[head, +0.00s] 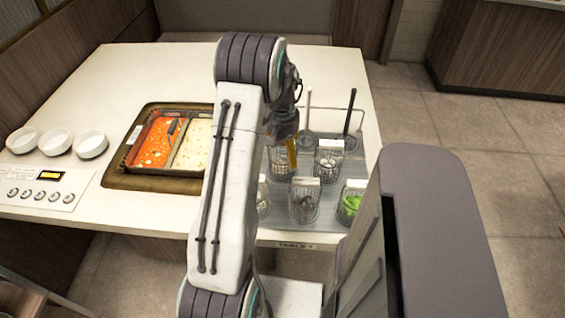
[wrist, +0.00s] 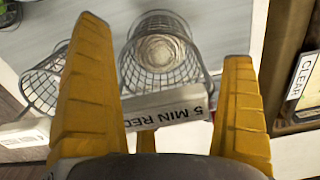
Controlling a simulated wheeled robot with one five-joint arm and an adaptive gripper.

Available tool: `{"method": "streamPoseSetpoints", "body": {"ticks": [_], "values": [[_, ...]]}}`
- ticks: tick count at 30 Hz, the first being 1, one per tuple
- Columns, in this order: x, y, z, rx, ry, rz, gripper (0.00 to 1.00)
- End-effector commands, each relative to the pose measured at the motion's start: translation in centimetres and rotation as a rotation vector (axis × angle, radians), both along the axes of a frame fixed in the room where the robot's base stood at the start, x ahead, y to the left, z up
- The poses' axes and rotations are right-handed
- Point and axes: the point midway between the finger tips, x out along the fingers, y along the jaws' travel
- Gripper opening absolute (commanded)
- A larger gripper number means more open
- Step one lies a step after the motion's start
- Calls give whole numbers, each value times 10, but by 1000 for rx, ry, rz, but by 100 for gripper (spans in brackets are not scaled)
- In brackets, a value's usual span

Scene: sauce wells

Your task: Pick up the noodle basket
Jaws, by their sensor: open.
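The noodle basket (wrist: 160,50) is a wire mesh basket with a pale, coiled filling in the wrist view. In the head view, a basket (head: 281,166) stands just below my gripper (head: 291,150) and seems to be the same one. My gripper shows yellow fingers in the wrist view (wrist: 170,95). They are spread apart and empty, with the basket seen between them. My arm hides part of the counter.
Other wire baskets stand close by, with grey contents (head: 303,203) and green contents (head: 351,202). A divided pot of red and white broth (head: 158,145) is left of my arm. White bowls (head: 54,141) stand far left.

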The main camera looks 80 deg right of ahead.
Motion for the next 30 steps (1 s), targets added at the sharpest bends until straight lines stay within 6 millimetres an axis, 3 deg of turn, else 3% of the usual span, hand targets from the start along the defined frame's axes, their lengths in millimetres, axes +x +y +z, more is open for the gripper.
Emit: {"method": "streamPoseSetpoints", "body": {"ticks": [2, 30], "values": [[0, 0, 0, 0, 0, 0, 93], [0, 0, 0, -1, 0, 0, 9]]}}
